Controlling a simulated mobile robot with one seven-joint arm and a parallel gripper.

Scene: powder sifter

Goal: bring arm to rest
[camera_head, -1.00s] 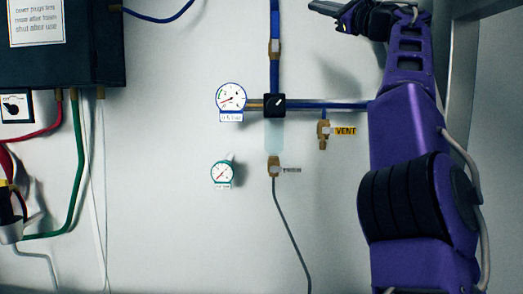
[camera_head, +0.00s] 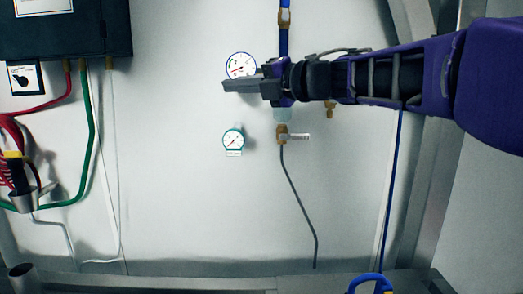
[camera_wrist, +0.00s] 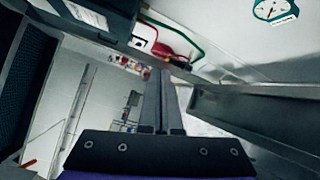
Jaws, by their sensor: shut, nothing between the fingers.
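My purple arm reaches in from the right in the head view. My gripper (camera_head: 226,86) points left in front of the panel, at the height of the upper gauge (camera_head: 241,65), and covers part of it. Its fingers are together with nothing between them. In the wrist view my gripper (camera_wrist: 162,75) also shows with its fingers side by side and closed. The dark valve block and the fitting with the VENT label are mostly hidden behind my arm.
A lower gauge (camera_head: 234,139) and a brass fitting (camera_head: 282,135) with a grey hose are on the white panel. A dark box (camera_head: 65,30) hangs at upper left, with red and green hoses below. A blue looped thing (camera_head: 371,281) lies at the bottom.

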